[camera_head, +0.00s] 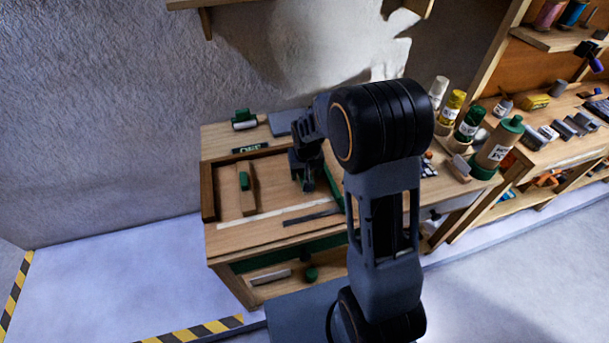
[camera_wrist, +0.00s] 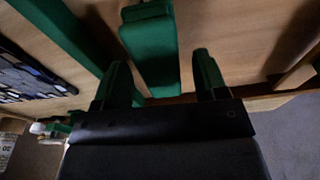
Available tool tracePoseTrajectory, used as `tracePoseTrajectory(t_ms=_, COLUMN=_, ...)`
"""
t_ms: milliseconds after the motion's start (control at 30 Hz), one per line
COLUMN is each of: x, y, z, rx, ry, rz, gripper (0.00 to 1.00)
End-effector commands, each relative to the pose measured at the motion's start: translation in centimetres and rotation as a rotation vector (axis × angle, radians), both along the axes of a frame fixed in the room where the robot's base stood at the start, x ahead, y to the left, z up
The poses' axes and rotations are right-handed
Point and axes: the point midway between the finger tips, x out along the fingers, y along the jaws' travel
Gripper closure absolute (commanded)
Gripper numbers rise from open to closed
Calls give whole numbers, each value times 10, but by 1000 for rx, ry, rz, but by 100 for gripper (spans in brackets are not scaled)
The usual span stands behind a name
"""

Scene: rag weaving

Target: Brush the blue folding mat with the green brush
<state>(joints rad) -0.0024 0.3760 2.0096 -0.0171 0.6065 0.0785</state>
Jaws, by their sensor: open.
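My gripper (camera_head: 308,184) hangs over the recessed wooden worktop in the head view. In the wrist view my gripper (camera_wrist: 160,76) has its two fingers apart with nothing held between them. A green block-shaped thing (camera_wrist: 150,52), perhaps the green brush, lies just beyond and between the fingertips. A flat blue-grey piece (camera_head: 281,123), possibly the folding mat, lies at the back, partly hidden by my arm.
The wooden bench (camera_head: 225,238) has raised edges around its recess. Bottles, including a yellow one (camera_head: 452,107) and a green one (camera_head: 469,125), stand at the right. A cluttered shelf unit (camera_head: 566,105) stands farther right. A dark patterned piece (camera_wrist: 30,76) shows in the wrist view.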

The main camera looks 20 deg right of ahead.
Motion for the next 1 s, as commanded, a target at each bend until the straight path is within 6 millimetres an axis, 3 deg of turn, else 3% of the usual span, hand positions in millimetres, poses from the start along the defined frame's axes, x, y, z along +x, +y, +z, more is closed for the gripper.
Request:
tracePoseTrajectory(t_ms=300, x=4, y=0, z=-24, rx=0, ry=1, rz=0, gripper=34)
tracePoseTrajectory(t_ms=667, x=4, y=0, z=-26, rx=0, ry=0, rz=0, gripper=34)
tracePoseTrajectory(t_ms=1000, x=4, y=0, z=-26, rx=0, ry=0, rz=0, gripper=67)
